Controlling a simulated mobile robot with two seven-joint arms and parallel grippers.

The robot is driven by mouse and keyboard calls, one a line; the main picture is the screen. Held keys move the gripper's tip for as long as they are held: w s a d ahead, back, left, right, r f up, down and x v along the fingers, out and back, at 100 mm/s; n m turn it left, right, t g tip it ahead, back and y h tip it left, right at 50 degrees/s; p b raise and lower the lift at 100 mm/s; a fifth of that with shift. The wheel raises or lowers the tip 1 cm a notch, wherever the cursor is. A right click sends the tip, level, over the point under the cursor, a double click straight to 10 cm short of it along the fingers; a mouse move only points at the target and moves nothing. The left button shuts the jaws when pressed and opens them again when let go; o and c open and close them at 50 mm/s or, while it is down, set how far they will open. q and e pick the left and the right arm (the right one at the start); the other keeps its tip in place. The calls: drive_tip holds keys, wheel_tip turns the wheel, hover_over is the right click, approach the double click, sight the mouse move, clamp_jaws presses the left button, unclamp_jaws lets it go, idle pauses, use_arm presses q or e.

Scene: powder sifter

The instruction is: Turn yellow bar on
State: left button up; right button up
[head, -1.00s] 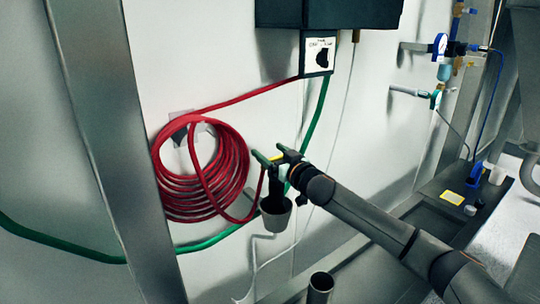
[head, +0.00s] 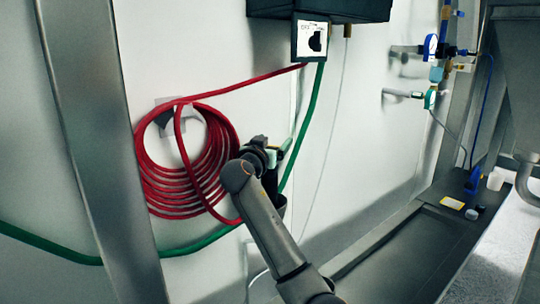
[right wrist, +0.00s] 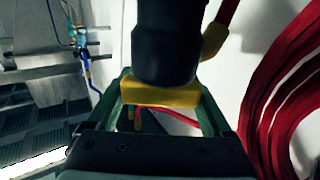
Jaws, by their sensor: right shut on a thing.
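The yellow bar (right wrist: 165,93) lies between the green fingers of my right gripper (right wrist: 166,100) in the right wrist view, with the gripper shut on it. A dark cylindrical body (right wrist: 168,45) stands directly behind the bar. In the head view my right gripper (head: 279,153) is at the wall fixture beside the red hose coil, and my own wrist hides the bar and most of the fixture. My left gripper is in neither view.
The coiled red hose (head: 185,165) hangs on the wall just left of my right gripper. A green hose (head: 308,125) runs down close behind it. A dark box (head: 318,8) with a black-knobbed switch panel (head: 312,40) is above. Gauge and valves (head: 432,60) are at the right.

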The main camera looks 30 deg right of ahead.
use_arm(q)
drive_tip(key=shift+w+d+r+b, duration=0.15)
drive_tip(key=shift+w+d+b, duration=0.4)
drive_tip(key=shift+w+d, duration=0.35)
use_arm(e)
drive_tip(key=m+g+h, duration=0.1)
drive_tip(key=g, duration=0.1)
drive_tip(key=m+g+h, duration=0.1)
drive_tip(key=m+g, duration=0.1)
drive_tip(key=g, duration=0.1)
drive_tip(key=s+m+g+h, duration=0.1)
drive_tip(key=m+g, duration=0.1)
drive_tip(key=shift+s+d+r+g+h, duration=0.1)
drive_tip(key=shift+d+g+h, duration=0.2)
drive_tip(key=shift+g, duration=0.1)
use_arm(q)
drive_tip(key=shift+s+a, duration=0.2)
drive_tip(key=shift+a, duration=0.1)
use_arm(e)
drive_tip(key=shift+s+m+g, duration=0.15)
drive_tip(key=shift+m+g, duration=0.55)
use_arm(q)
drive_tip(key=shift+p, duration=0.3)
use_arm(e)
drive_tip(key=shift+g, duration=0.3)
drive_tip(key=o, duration=1.1)
drive_tip(key=shift+o, duration=0.2)
